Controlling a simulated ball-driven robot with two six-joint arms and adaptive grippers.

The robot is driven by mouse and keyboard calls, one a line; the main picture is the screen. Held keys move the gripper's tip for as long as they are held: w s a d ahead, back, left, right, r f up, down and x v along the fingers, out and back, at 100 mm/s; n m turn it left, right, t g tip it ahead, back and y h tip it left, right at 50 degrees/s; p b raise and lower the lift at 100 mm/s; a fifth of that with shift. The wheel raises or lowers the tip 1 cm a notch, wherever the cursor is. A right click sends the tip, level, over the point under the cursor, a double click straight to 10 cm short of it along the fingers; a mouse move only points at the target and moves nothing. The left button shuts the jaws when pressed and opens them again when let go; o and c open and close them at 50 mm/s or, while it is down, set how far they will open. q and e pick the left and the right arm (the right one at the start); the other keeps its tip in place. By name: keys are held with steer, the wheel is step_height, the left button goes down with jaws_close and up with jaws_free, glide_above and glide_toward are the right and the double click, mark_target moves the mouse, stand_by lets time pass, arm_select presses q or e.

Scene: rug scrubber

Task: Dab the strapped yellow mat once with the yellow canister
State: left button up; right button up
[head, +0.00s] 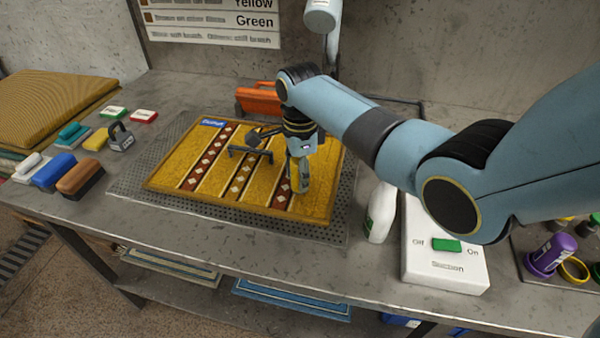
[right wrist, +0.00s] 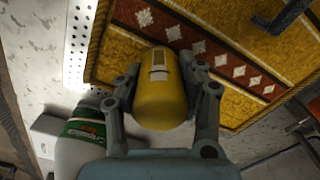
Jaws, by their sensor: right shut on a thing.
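The yellow mat (head: 215,160) has dark red bands with pale diamonds and lies on a grey perforated plate. The mat also fills the upper part of the right wrist view (right wrist: 120,55). My right gripper (head: 300,160) is over the mat's right part. In the right wrist view its two fingers (right wrist: 166,95) are shut on the sides of the yellow canister (right wrist: 160,105). The canister (head: 302,182) points down at the mat, close to a red band; I cannot tell whether it touches. My left gripper is not in view.
A dark bracket-like thing (head: 250,152) is on the mat, left of my gripper. A white bottle (head: 381,212) and a switch box (head: 440,263) stand right of the plate. Brushes (head: 80,180), a padlock-shaped weight (head: 120,138) and an orange case (head: 258,99) lie around it.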

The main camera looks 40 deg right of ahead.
steer(key=shift+s+f+p, duration=0.1)
steer(key=shift+p, duration=0.2)
stand_by(1.4)
step_height(320, 180, up, 5)
steer(key=p, duration=0.5)
steer(key=shift+r, duration=1.05)
